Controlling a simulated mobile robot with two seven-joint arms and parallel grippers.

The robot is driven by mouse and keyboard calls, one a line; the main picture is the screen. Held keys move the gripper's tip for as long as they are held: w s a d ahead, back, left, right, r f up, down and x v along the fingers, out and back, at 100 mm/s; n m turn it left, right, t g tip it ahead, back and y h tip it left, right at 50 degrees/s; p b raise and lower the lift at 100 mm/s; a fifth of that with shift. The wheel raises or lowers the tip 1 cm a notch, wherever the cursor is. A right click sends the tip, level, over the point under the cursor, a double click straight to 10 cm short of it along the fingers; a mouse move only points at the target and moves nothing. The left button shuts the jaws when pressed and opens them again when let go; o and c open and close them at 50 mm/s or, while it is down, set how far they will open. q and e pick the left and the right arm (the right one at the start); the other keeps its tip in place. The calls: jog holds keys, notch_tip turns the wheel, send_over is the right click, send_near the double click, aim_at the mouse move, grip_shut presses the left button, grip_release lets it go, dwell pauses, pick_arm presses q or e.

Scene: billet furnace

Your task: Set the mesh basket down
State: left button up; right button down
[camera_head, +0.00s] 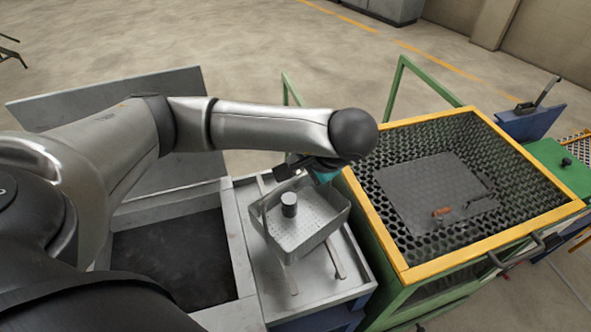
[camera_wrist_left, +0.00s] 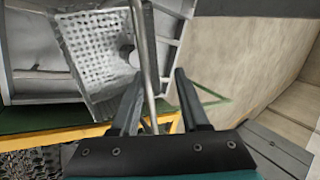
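The mesh basket (camera_head: 318,239) is a grey, perforated metal box with a dark cylinder (camera_head: 289,205) inside. It sits turned at an angle over the pale metal drain tray (camera_head: 262,290); I cannot tell whether its whole base touches the tray. In the left wrist view the basket (camera_wrist_left: 92,62) is at upper left, and its rod handle (camera_wrist_left: 146,50) runs down between my fingers. My left gripper (camera_wrist_left: 159,76) has its fingers apart, with a visible gap to the right of the rod. In the head view it is largely hidden behind my arm. My right gripper is not in view.
A dark, open tank (camera_head: 170,258) with a raised lid (camera_head: 120,95) is left of the tray. A green-framed mesh bin with a yellow rim (camera_head: 395,245) stands right, holding a dark plate (camera_head: 432,190) with small parts. Open floor lies behind.

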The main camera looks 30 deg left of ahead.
pick_arm(q)
jog(key=shift+r, duration=0.1)
jog(key=p+v, duration=0.3)
jog(key=v, duration=0.9)
jog(key=shift+d, duration=0.15)
dwell(0.6)
